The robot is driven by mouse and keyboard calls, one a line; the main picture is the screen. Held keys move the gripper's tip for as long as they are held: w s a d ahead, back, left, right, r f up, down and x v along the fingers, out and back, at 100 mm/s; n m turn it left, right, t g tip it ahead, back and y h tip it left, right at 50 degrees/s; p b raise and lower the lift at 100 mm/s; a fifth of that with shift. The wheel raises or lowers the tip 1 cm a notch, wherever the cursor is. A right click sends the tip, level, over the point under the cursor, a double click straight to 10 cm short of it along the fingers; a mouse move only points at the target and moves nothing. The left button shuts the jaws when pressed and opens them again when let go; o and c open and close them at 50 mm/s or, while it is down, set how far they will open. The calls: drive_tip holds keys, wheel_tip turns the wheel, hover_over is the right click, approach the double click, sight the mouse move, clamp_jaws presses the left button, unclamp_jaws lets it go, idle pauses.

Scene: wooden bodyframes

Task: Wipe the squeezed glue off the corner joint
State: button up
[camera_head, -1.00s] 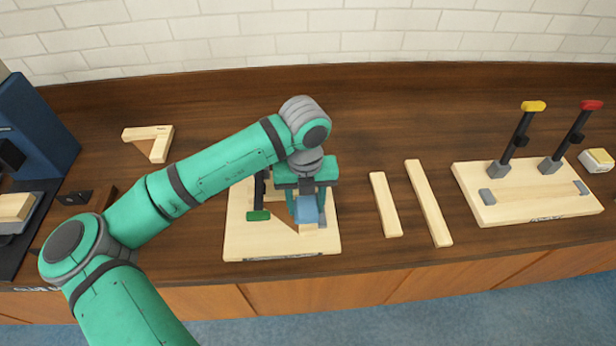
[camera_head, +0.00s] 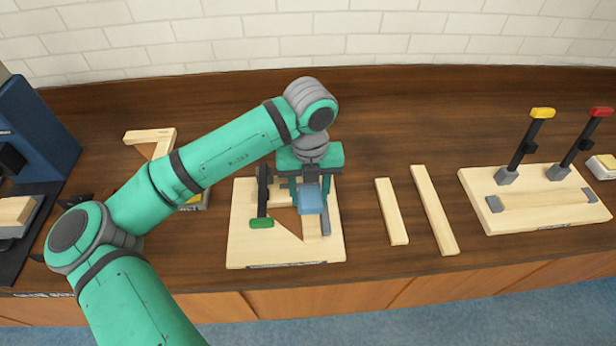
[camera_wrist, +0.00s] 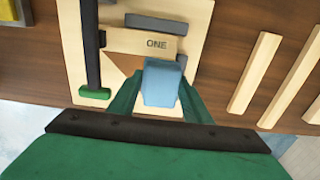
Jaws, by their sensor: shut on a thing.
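My gripper (camera_head: 311,190) is shut on a blue block-like wiper (camera_head: 313,202), which also shows between the fingers in the wrist view (camera_wrist: 161,84). It is over the corner fixture board (camera_head: 245,240). A wooden piece marked ONE (camera_wrist: 140,43) lies across the board, and a second wooden piece (camera_head: 312,228) runs toward the front edge from under the wiper. The wiper covers part of the corner joint. I cannot tell whether it touches the wood, and no glue can be made out. A clamp with a green handle (camera_head: 262,223) stands left of the joint.
Two loose wooden strips (camera_head: 391,212) (camera_head: 434,210) lie right of the board. Further right is another fixture board (camera_head: 530,220) with yellow-handled (camera_head: 542,113) and red-handled (camera_head: 601,112) levers. A wooden corner piece (camera_head: 150,138) lies at back left, near a blue machine (camera_head: 35,130).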

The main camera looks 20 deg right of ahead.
drive_tip(key=r, duration=0.3)
drive_tip(key=shift+s+d+r, duration=0.1)
drive_tip(key=shift+s, duration=0.1)
drive_tip(key=shift+w+r, duration=0.1)
drive_tip(key=shift+r, duration=0.9)
